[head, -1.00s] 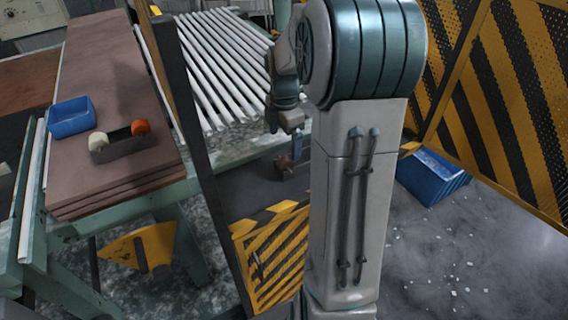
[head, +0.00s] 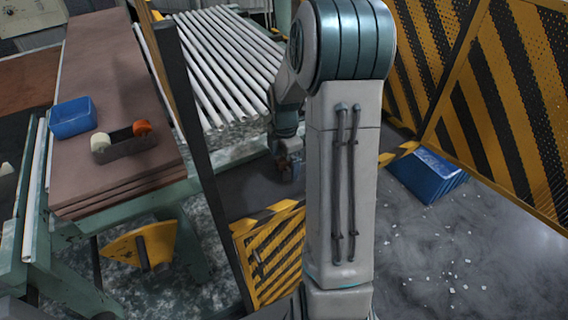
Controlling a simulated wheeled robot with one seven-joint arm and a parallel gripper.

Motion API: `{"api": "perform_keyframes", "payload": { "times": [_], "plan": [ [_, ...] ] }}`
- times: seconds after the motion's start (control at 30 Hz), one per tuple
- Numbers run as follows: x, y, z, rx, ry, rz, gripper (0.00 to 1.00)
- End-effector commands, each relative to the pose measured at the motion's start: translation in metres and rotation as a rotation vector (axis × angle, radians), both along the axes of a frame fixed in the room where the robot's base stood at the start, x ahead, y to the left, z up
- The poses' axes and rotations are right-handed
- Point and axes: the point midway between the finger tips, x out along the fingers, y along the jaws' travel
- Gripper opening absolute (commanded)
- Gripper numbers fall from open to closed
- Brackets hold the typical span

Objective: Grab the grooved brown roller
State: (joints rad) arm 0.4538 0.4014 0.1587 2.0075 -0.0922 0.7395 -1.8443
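My gripper (head: 290,168) is lowered over the dark grey surface behind the yellow-and-black striped panel, left of my arm's upright link. It is small and partly shaded, so whether its fingers are apart or closed does not show. A little brown (head: 284,164) shows at the gripper, where the small brown roller lies; the gripper hides most of it. Its grooves cannot be made out, and I cannot tell whether the fingers touch it.
A dark post (head: 205,165) and the striped panel (head: 272,258) stand close to the gripper. White tubes (head: 222,65) lie behind. At left, a brown board stack (head: 105,60) bears a blue bin (head: 73,117) and a tape dispenser (head: 122,147). A blue crate (head: 428,177) stands right.

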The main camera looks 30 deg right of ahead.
Motion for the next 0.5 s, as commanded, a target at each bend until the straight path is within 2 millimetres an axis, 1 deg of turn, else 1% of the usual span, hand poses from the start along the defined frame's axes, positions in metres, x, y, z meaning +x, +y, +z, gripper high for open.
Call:
{"api": "perform_keyframes", "payload": {
  "times": [0.03,0.13,0.5],
  "plan": [
    [0.0001,0.0000,0.0002,0.000,0.000,0.000,0.77],
    [0.0001,0.0000,0.0003,0.000,0.000,0.000,0.49],
    [0.0003,-0.0001,0.0012,0.000,-0.001,0.000,0.48]
  ]
}}
